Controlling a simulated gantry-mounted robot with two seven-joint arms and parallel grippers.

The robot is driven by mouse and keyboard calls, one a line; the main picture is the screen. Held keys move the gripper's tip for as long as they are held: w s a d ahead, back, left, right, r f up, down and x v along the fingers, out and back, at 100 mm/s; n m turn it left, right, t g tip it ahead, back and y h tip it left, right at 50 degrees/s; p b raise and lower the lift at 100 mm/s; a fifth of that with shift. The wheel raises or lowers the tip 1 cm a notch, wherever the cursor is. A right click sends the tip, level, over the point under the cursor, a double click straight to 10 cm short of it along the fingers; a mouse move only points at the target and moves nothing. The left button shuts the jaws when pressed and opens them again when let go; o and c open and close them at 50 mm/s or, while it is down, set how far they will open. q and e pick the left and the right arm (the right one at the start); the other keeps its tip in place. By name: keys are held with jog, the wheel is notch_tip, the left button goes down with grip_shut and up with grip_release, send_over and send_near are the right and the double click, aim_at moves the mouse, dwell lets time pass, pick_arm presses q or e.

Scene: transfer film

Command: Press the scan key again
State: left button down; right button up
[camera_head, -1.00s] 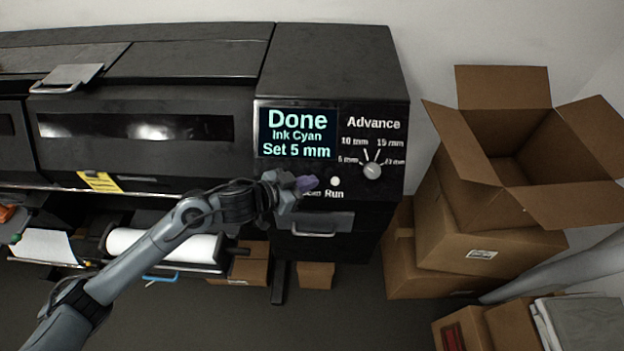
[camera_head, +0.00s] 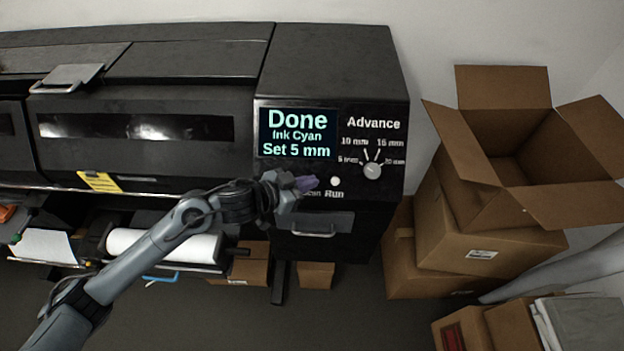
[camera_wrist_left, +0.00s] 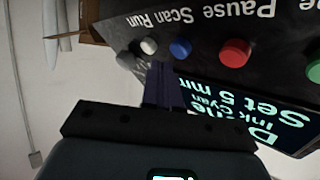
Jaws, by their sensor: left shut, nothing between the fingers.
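The printer's control panel (camera_head: 385,198) has a lit screen (camera_head: 297,134) reading "Done", "Ink Cyan", "Set 5 mm". The blue scan key (camera_wrist_left: 180,48) shows in the left wrist view under the label "Scan"; in the head view my gripper hides it. My left gripper (camera_head: 307,183) is shut and empty, its purple fingers pointing at the panel. In the left wrist view the fingertips (camera_wrist_left: 161,66) are close to the scan key, toward the white run key (camera_wrist_left: 148,46). I cannot tell whether they touch the panel. My right gripper is not in view.
A red key (camera_wrist_left: 235,53) sits beside the scan key, with a green key (camera_wrist_left: 314,71) farther along. The advance dial (camera_head: 372,171) is right of the screen, its pointer not clear. Cardboard boxes (camera_head: 480,245) stand right of the printer. A paper roll (camera_head: 165,245) is below it.

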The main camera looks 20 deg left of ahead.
pick_arm(q)
jog(key=shift+w+f, duration=0.1)
jog(key=shift+w, duration=0.05)
jog(key=shift+w+a+f, duration=0.1)
jog(key=shift+w+f, duration=0.05)
jog(key=shift+f, duration=0.05)
dwell(0.3)
dwell(0.4)
jog(key=shift+w+a+f, duration=0.1)
jog(key=shift+w+f, duration=0.2)
jog(key=shift+f, duration=0.05)
dwell(0.4)
dwell(0.4)
jog(key=shift+s+d+r+p, duration=0.2)
jog(key=shift+s+r+p, duration=0.45)
jog(key=shift+p, duration=0.3)
jog(key=shift+s+d+r+p, duration=0.3)
jog(key=shift+s+r+p, duration=0.55)
jog(key=shift+p, duration=0.25)
jog(key=shift+s+d+r+p, duration=0.25)
jog(key=shift+s+r+p, duration=0.5)
jog(key=shift+r+p, duration=0.3)
